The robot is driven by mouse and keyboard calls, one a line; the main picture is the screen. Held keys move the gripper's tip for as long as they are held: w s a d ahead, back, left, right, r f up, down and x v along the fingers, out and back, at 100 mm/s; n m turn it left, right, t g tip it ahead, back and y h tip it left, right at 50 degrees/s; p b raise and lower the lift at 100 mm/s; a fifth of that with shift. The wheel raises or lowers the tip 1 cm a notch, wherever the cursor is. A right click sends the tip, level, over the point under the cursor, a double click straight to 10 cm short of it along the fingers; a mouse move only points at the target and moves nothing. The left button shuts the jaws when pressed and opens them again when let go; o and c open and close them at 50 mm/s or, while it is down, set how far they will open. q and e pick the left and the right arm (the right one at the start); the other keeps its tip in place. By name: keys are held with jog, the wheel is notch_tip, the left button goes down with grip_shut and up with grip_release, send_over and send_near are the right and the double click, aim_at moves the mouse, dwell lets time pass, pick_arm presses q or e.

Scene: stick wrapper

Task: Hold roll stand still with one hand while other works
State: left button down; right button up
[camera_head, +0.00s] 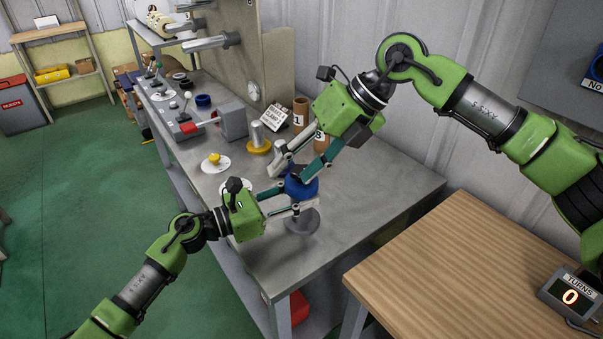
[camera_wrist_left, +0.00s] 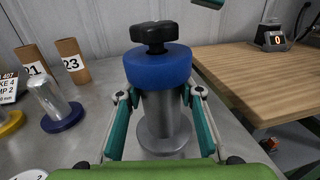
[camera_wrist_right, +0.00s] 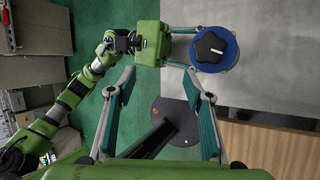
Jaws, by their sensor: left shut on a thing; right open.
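The roll stand has a grey post (camera_wrist_left: 162,108) on a round grey base (camera_wrist_left: 168,143), topped by a blue disc (camera_wrist_left: 158,68) and a black knob (camera_wrist_left: 152,34). It stands upright near the metal bench's front right corner. My left gripper (camera_wrist_left: 160,97) is shut around the post, just below the blue disc. The right arm partly hides the stand's top in the head view.
Cardboard tubes (camera_head: 301,112), a silver cylinder on a yellow base (camera_head: 258,145) and a white disc with a yellow knob (camera_head: 216,163) stand on the metal bench (camera_head: 370,200). A wooden table (camera_head: 470,260) at right holds a turns counter reading 0 (camera_head: 570,297).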

jog(key=s+f+m+g+y, duration=0.1)
jog(key=s+f+m+y, duration=0.1)
jog(key=m+y, duration=0.2)
jog(key=m+t+y, duration=0.4)
jog(key=m+t, duration=0.5)
jog(key=m, duration=1.6)
send_near(302, 169)
jog(key=shift+t, duration=0.3)
jog(key=x, duration=1)
jog(key=shift+s+a+f, duration=0.1)
jog(key=shift+s+f, duration=0.1)
jog(key=shift+f, duration=0.1)
jog(key=c, duration=1.2)
